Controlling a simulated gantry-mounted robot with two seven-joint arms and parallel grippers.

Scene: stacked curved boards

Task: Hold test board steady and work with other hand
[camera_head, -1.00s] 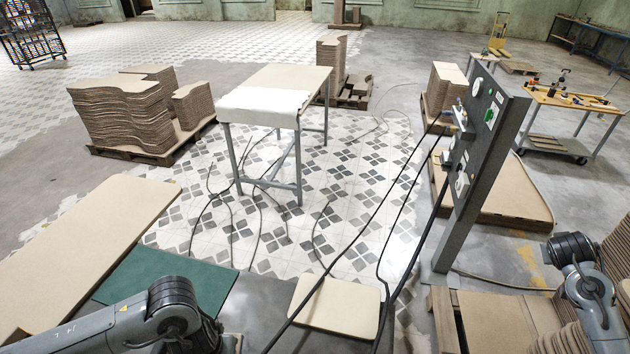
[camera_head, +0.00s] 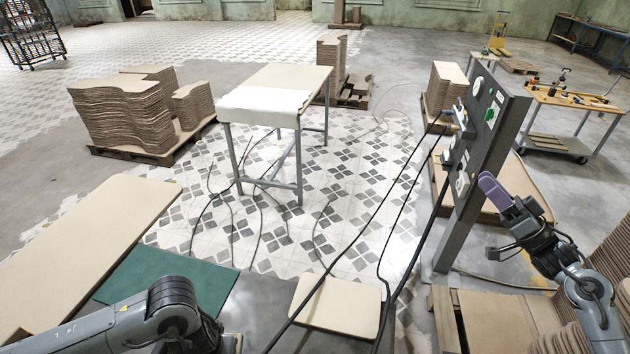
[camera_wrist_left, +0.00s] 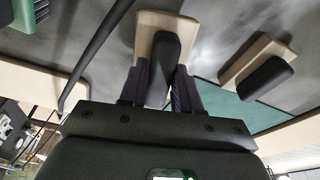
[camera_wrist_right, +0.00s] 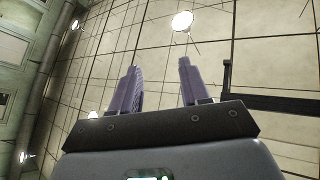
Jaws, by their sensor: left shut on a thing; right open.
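In the left wrist view my left gripper (camera_wrist_left: 158,82) is shut on a black handle-like piece (camera_wrist_left: 163,65) at a beige block (camera_wrist_left: 166,24). The head view shows my left arm, but not these fingers. My right gripper (camera_head: 492,189) is raised beside the grey upright panel (camera_head: 486,120), fingers toward its lower part; I cannot tell whether they touch. In the right wrist view its two purple fingers (camera_wrist_right: 158,85) are apart with nothing between them. I cannot tell which thing is the test board; a beige square board (camera_head: 335,305) lies near the bottom centre.
A second beige block with a black piece (camera_wrist_left: 264,78) is beside the held one. Black cables (camera_head: 382,201) run down from the panel. A green mat (camera_head: 168,278) and long beige board (camera_head: 85,245) lie left. A table (camera_head: 264,104) stands on the open tiled floor.

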